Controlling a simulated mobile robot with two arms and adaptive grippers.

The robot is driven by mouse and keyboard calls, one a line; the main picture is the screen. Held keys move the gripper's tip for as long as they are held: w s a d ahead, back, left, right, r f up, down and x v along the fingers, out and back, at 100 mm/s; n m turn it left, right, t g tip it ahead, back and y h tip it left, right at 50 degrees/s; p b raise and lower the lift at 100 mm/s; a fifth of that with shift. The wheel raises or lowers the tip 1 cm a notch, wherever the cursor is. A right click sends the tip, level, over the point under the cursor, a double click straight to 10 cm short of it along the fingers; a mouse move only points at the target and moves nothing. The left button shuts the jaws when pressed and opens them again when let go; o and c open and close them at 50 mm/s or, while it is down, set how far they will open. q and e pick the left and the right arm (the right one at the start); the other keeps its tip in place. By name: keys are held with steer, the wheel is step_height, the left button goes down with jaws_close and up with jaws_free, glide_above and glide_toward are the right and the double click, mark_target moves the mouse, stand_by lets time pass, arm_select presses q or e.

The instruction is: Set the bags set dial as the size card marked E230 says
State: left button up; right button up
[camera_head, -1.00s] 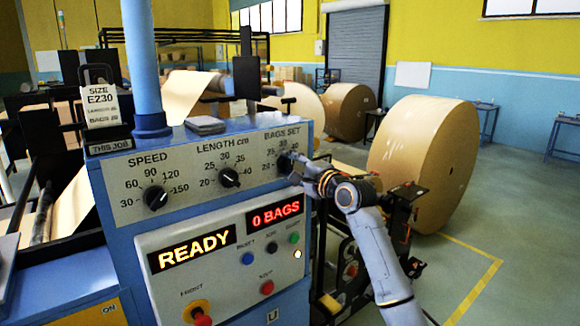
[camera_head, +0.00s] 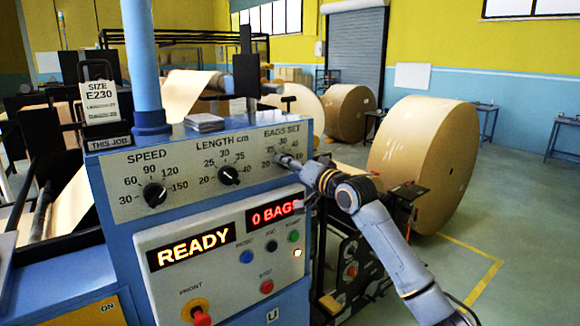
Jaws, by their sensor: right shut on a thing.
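The size card (camera_head: 99,100) marked E230 stands in a holder above a "THIS JOB" label at the upper left. Its smaller lines are too blurred to read. The bags set dial is at the right end of the blue panel, under its scale (camera_head: 284,143); my gripper hides the knob and part of the numbers. My right gripper (camera_head: 282,160) is at that dial, shut on its knob, with the arm coming from the lower right. The pointer's setting cannot be seen. My left gripper is not in view.
The speed dial (camera_head: 154,195) and length dial (camera_head: 229,175) sit left on the same panel. Below are a READY display (camera_head: 192,246), a 0 BAGS display (camera_head: 273,213) and several buttons. A large kraft roll (camera_head: 420,160) stands behind my right arm.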

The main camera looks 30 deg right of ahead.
steer(key=n, duration=0.3)
steer(key=shift+f+n, duration=0.1)
steer(key=shift+n, duration=0.2)
steer(key=shift+d+n+p, duration=0.1)
steer(key=shift+n+p, duration=0.25)
steer(key=shift+n, duration=1.65)
steer(key=shift+f, duration=0.1)
steer(key=o, duration=1.2)
steer(key=shift+c, duration=0.2)
